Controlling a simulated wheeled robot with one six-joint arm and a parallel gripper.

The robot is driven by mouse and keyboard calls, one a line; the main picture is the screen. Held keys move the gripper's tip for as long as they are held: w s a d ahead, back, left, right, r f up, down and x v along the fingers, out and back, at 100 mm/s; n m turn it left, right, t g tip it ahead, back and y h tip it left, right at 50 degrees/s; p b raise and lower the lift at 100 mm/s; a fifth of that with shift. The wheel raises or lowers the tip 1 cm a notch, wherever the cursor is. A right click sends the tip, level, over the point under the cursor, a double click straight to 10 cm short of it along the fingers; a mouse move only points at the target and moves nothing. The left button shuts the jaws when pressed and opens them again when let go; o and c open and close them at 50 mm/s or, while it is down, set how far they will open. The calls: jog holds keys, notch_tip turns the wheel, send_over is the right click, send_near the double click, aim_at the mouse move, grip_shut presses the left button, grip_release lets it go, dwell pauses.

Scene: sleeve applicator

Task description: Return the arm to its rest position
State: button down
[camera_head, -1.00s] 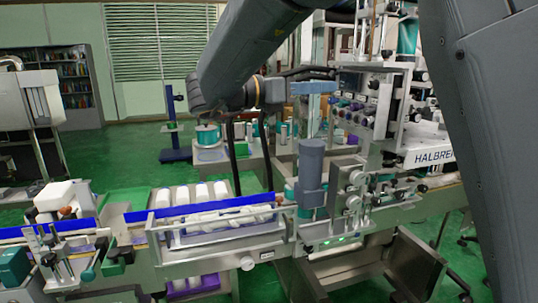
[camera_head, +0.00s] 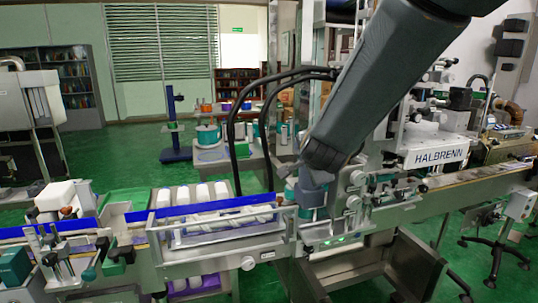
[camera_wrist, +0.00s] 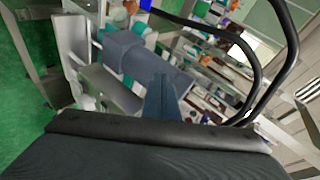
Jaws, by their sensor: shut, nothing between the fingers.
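My arm (camera_head: 385,80) comes down from the top right in the head view and crosses in front of the labelling machine. Its lower end is over the grey cylindrical unit (camera_head: 312,190). I cannot make out my gripper's fingers in the head view. In the wrist view my gripper (camera_wrist: 165,82) shows as a narrow blue-grey shape at the middle, with its fingers together and nothing between them. The grey cylinder (camera_wrist: 140,58) shows just beyond it. I cannot tell the exact gap between them.
The conveyor line with a tray (camera_head: 292,222) of white bottles stands to the left. The HALBRENN housing (camera_head: 435,155) is right of my arm. Black cables (camera_head: 232,150) loop beside it, also in the wrist view (camera_wrist: 258,85). Green floor (camera_head: 125,160) is open further back.

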jog(key=s+d+f+n+g, duration=0.35)
jog(key=s+f+n, duration=0.2)
jog(key=s, duration=0.35)
jog(key=s+d+f+n+g, duration=0.2)
jog(key=s+f+n+g, duration=0.3)
jog(key=s, duration=0.5)
jog(key=s+d+f+n+g, duration=0.3)
jog(key=s+f+n, duration=0.1)
jog(key=s+f, duration=0.4)
notch_tip(320, 180, down, 7)
jog(key=s+b, duration=0.2)
jog(key=b, duration=0.6)
jog(key=shift+r+g+b, duration=0.2)
jog(key=shift+g+b, duration=0.1)
jog(key=shift+g, duration=0.05)
